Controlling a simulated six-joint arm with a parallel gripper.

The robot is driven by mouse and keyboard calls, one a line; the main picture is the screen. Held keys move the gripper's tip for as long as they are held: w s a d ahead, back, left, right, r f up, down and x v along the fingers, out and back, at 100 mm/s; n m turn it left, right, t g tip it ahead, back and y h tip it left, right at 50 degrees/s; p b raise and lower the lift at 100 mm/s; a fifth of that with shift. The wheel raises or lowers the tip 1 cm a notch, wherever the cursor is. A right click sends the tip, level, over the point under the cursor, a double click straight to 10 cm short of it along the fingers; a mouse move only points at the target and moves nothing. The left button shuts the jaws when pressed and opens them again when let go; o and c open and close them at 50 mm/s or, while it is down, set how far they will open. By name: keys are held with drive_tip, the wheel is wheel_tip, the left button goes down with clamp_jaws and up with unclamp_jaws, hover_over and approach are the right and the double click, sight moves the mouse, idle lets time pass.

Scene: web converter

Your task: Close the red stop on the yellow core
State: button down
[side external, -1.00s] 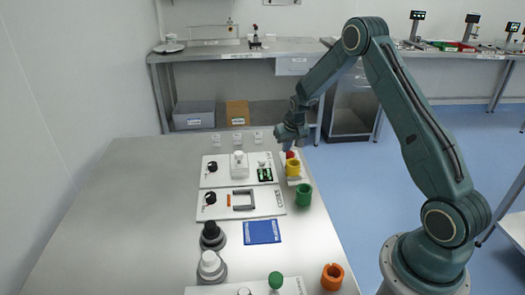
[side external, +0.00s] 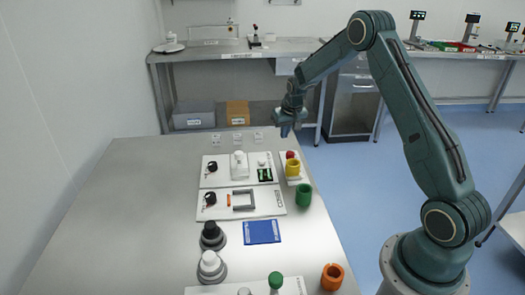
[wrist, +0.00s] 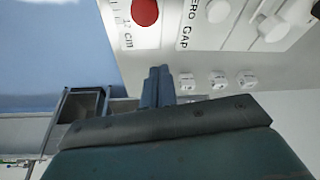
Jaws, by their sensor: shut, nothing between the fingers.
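The yellow core (side external: 293,169) is a ring-like part standing on a narrow white plate at the right edge of the table. The red stop (side external: 290,155) is a round red knob just behind the core in the side view. It also shows at the top of the wrist view (wrist: 145,11), where the core is out of frame. I cannot tell whether stop and core touch. My gripper (side external: 285,133) is shut and empty, above and beyond the red stop, apart from it. Its closed fingers also show in the wrist view (wrist: 158,74).
White panels with fittings (side external: 236,170) lie left of the core. A green ring (side external: 304,195) and an orange ring (side external: 332,276) stand nearer. Small white blocks (side external: 237,136) line the far edge. The table's left side is clear.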

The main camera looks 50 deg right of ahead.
drive_tip(key=s+a+r+n+t, duration=0.1)
drive_tip(key=s+a+r+n, duration=0.1)
drive_tip(key=s+a+r, duration=0.65)
drive_tip(key=s+a+r+n, duration=0.1)
drive_tip(key=s+a+r, duration=0.5)
drive_tip(key=a+r, duration=0.5)
drive_tip(key=s+a+r+n+y, duration=0.1)
drive_tip(key=s+a, duration=0.2)
drive_tip(key=s, duration=0.7)
drive_tip(key=s+a+r+n+t, duration=0.1)
drive_tip(key=s+a, duration=0.3)
drive_tip(key=s, duration=0.6)
drive_tip(key=shift+r+n+y, duration=0.4)
drive_tip(key=shift+n, duration=0.1)
drive_tip(key=shift+w, duration=0.1)
